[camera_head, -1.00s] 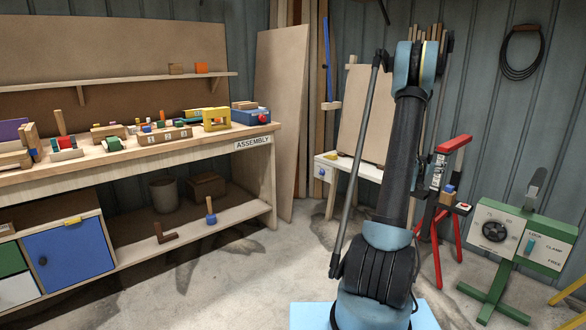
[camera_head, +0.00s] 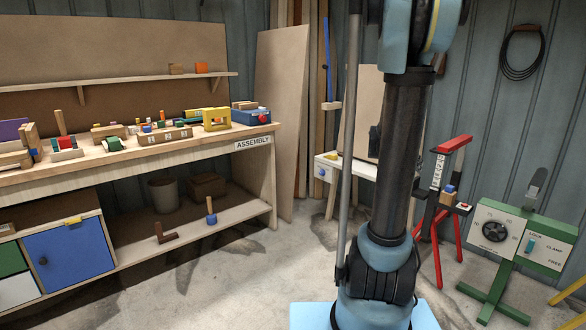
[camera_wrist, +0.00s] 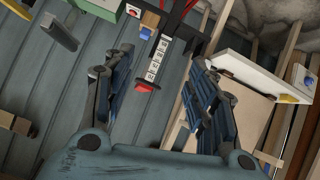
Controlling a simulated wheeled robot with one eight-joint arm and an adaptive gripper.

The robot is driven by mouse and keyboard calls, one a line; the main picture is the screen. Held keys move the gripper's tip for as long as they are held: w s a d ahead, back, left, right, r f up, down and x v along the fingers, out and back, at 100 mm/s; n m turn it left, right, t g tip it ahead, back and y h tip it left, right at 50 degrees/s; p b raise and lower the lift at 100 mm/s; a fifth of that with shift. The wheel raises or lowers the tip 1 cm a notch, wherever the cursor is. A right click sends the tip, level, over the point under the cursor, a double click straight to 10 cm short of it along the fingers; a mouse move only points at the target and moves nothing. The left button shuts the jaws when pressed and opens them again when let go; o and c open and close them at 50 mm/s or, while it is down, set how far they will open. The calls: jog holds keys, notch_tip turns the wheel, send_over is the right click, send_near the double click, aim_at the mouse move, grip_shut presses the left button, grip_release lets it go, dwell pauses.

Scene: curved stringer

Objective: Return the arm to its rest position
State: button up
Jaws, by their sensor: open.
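My gripper (camera_wrist: 160,95) shows in the wrist view with its two fingers spread wide apart. It is open, and nothing is held between the fingers. Beyond the gap the wrist view shows the wall and a red-legged stand with a marked scale (camera_wrist: 158,58), all at a distance. In the head view my arm stands nearly upright at right of centre, and its upper part runs out of the top of the picture. The gripper itself is not clearly visible there.
The assembly bench (camera_head: 258,133) with several toy parts stands at left. A white side table (camera_head: 330,163) with a board is behind my arm. A red stand (camera_head: 437,232) and a green clamp panel (camera_head: 520,237) stand at right. Floor before the bench is clear.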

jog(key=s+a+f+n+g+y, duration=0.1)
jog(key=s+a+f+n+y, duration=0.1)
jog(key=s+a, duration=0.6)
jog(key=s+a+f+n+g+y, duration=0.1)
jog(key=s+a+f+n+y, duration=0.2)
jog(key=s+a, duration=0.6)
jog(key=s+a+f+n+g+y, duration=0.2)
jog(key=s+a+f, duration=0.4)
jog(key=s, duration=0.9)
jog(key=a+n+y, duration=0.1)
jog(key=a, duration=0.2)
jog(key=shift+s, duration=0.15)
jog(key=c, duration=0.4)
jog(key=shift+d, duration=0.15)
jog(key=shift+c, duration=0.2)
